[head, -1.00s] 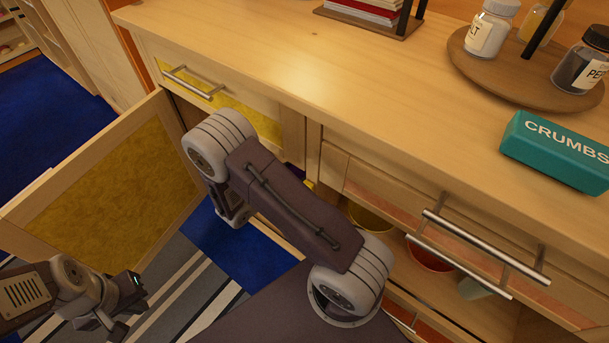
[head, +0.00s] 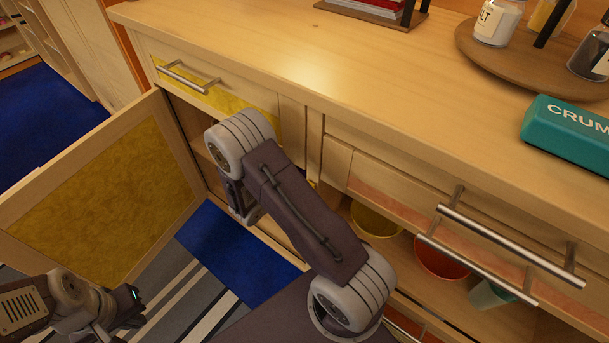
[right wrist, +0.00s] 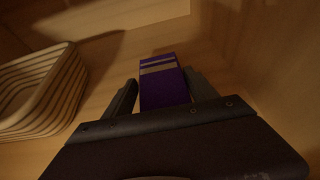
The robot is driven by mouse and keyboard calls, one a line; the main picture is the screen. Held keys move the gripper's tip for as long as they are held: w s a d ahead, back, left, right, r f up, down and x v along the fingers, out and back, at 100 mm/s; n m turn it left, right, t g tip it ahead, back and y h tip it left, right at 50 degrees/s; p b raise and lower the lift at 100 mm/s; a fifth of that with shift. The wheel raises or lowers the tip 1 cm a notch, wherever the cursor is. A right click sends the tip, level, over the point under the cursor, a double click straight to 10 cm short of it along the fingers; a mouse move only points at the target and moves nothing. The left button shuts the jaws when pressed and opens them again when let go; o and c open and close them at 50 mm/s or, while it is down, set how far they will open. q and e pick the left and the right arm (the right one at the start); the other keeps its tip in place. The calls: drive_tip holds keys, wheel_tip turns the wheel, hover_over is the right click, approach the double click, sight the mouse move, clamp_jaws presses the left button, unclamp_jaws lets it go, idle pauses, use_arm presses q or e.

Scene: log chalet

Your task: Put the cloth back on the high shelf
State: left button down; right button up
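The cloth (right wrist: 163,86) is a folded purple bundle with grey stripes at its far end, seen in the right wrist view. My right gripper (right wrist: 163,92) has one dark finger along each side of it, close against its edges, and appears shut on it. The cloth's far end sticks out past the fingertips. In the head view my right arm reaches into the cabinet, and its gripper and the cloth are hidden there. My left gripper (head: 118,311) is low at the left, in front of the open door; its fingers are too unclear to read. I cannot tell which shelf is the high one.
A ribbed basket (right wrist: 42,92) stands left of the cloth inside the cabinet. The yellow-panelled cabinet door (head: 105,200) is open at the left. A drawer handle (head: 188,78) juts out above my arm. Bowls (head: 440,262) sit on a right-hand shelf. A teal CRUMBS box (head: 570,125) is on the counter.

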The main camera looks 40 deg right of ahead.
drive_tip(key=shift+o, duration=1.3)
drive_tip(key=shift+r, duration=0.3)
drive_tip(key=p+v, duration=0.6)
drive_tip(key=v, duration=0.5)
drive_tip(key=shift+a, duration=0.1)
drive_tip(key=shift+s+a+p, duration=0.15)
drive_tip(key=shift+a+p, duration=0.15)
drive_tip(key=shift+a, duration=0.05)
